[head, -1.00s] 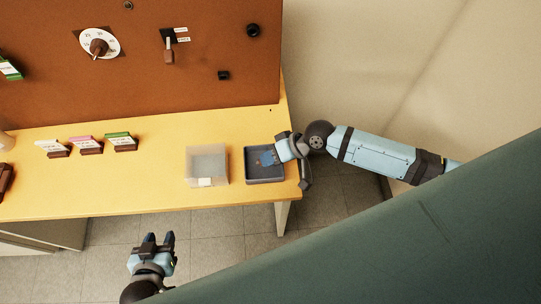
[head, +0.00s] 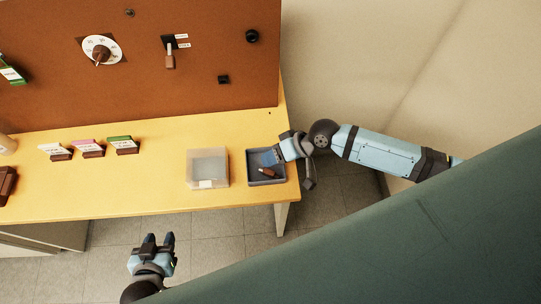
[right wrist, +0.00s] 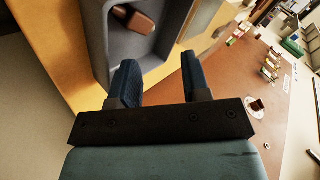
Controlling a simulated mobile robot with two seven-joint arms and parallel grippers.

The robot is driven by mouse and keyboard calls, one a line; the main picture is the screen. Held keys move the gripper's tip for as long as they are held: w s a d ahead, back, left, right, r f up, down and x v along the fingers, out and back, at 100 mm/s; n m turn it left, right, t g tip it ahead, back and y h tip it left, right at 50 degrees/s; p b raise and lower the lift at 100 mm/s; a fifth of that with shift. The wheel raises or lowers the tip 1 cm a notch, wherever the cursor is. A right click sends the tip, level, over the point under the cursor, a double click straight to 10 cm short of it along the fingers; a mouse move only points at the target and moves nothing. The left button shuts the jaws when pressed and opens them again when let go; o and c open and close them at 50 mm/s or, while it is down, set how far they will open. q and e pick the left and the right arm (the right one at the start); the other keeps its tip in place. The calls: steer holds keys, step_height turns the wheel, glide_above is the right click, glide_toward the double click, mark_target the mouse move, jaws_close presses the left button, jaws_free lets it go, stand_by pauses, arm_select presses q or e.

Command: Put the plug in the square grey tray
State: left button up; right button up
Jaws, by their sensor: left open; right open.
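The plug (head: 267,171), a small brown piece, lies on the floor of the square grey tray (head: 267,183) at the right end of the table. It also shows in the right wrist view (right wrist: 136,20), apart from the fingers and inside the tray's walls (right wrist: 94,35). My right gripper (head: 277,156) is open and empty, over the tray's right side. Its two blue fingers (right wrist: 158,75) stand apart in the right wrist view. My left gripper (head: 159,240) is open and empty, in front of the table, over the floor.
A translucent box (head: 207,168) stands just left of the tray. Several labelled blocks (head: 90,149) stand further left on the yellow table (head: 160,185). A brown panel (head: 130,75) with a dial (head: 101,50) and a switch rises behind.

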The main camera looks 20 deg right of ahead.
steer(key=s+d+r+p, duration=0.1)
steer(key=d+r+p, duration=0.2)
steer(key=r, duration=0.2)
steer(key=shift+p, duration=0.4)
steer(key=shift+r, duration=0.1)
steer(key=b+v, duration=0.2)
steer(key=v, duration=1.1)
steer(key=shift+d+r, duration=0.25)
steer(key=shift+s, duration=0.1)
